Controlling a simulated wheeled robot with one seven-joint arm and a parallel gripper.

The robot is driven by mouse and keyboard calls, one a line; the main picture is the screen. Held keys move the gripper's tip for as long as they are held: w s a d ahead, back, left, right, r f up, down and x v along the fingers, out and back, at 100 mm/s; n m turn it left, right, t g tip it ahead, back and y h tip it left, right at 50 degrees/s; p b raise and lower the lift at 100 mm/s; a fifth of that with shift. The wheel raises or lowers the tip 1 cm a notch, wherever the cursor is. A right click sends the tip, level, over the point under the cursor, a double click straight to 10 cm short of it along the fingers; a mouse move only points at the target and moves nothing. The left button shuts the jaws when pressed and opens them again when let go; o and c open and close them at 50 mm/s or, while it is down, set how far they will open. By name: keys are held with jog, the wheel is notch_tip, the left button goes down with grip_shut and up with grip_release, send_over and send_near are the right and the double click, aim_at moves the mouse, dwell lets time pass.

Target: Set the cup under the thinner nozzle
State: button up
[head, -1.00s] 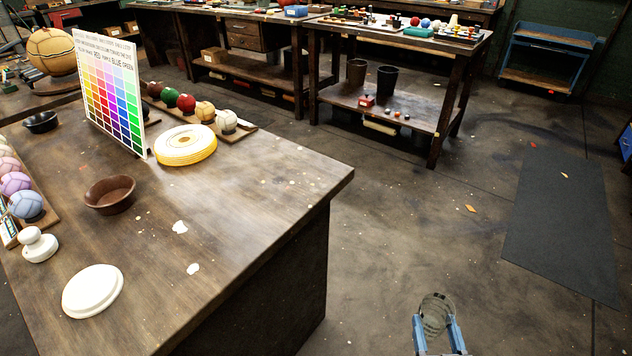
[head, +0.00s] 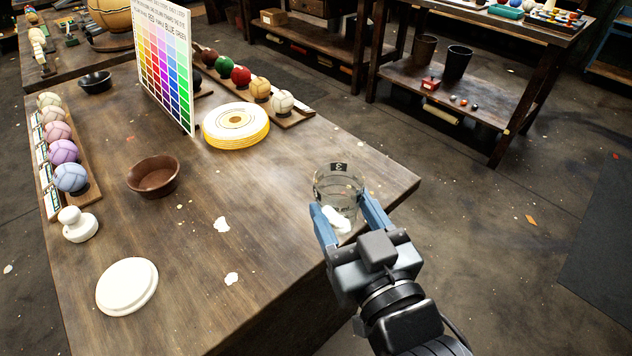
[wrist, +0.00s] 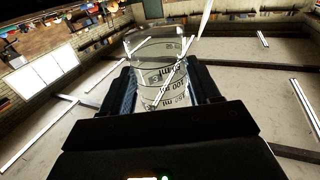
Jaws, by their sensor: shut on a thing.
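The cup, a clear see-through beaker with dark markings (head: 338,182), is held between the blue fingers of my gripper (head: 348,222) above the right front part of the wooden table (head: 265,215). In the wrist view the beaker (wrist: 160,70) stands between the two fingers, with its measuring lines and numbers showing. My gripper is shut on it. A white patch shows at or behind the beaker's lower end; I cannot tell whether it is inside the beaker. I see no nozzle in these frames.
A brown bowl (head: 153,176), a white disc (head: 127,287), a white knobbed piece (head: 77,224) and a yellow-white round stack (head: 236,127) sit on the table. A colour chart (head: 165,70) stands behind. Leather balls (head: 241,75) line boards. The table's middle is mostly clear.

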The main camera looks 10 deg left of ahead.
jog(key=w+a+f, duration=0.1)
jog(key=w+f, duration=0.1)
jog(key=w, duration=0.1)
jog(key=w+a+f+b, duration=0.1)
jog(key=w+f, duration=0.1)
jog(key=w, duration=0.2)
jog(key=w+a+f, duration=0.1)
jog(key=w+f, duration=0.1)
jog(key=w, duration=0.1)
jog(key=shift+w+a+f, duration=0.2)
jog(key=shift+w+f, duration=0.05)
jog(key=shift+f, duration=0.05)
jog(key=shift+f+b, duration=0.75)
jog(key=shift+f, duration=1.3)
jog(key=shift+f, duration=0.15)
jog(key=o, duration=1.1)
jog(key=shift+o, duration=0.2)
